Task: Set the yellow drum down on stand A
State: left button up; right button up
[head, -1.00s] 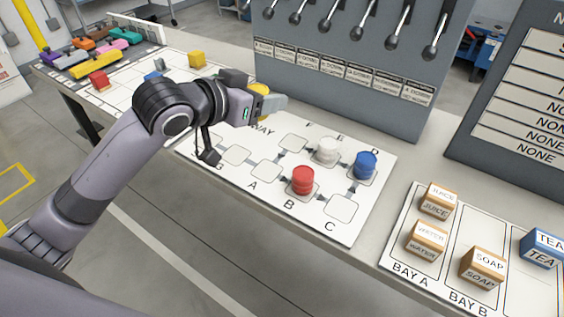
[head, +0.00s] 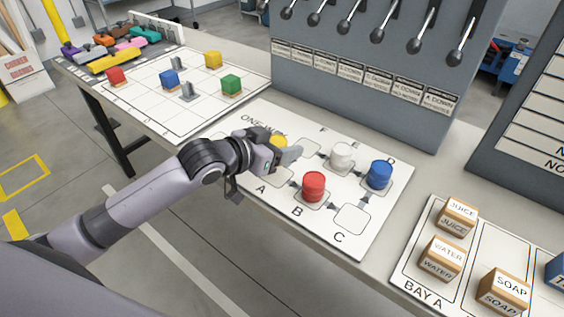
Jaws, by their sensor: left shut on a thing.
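The yellow drum (head: 279,140) is in the jaws of my left gripper (head: 281,152), which is shut on it. The gripper hides the drum's lower part. I cannot tell how high above the board it is. Stand A (head: 280,174) is a rounded white square by the letter A, just below the gripper in the picture and partly hidden by it. My right gripper is not in view.
On the white ONE-WAY board (head: 368,238), a red drum (head: 313,187) stands at B, a white drum (head: 341,156) near E, and a blue drum (head: 379,175) near D. Stand C (head: 352,219) is empty. A grey lever panel (head: 370,60) rises behind.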

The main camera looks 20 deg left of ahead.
aim_at(282, 171)
pick_arm(q)
notch_tip(282, 171, down, 4)
jog(key=shift+f, duration=0.3)
jog(key=shift+f+b, duration=0.15)
jog(key=shift+b, duration=0.15)
jog(key=o, duration=1.1)
jog(key=shift+c, duration=0.2)
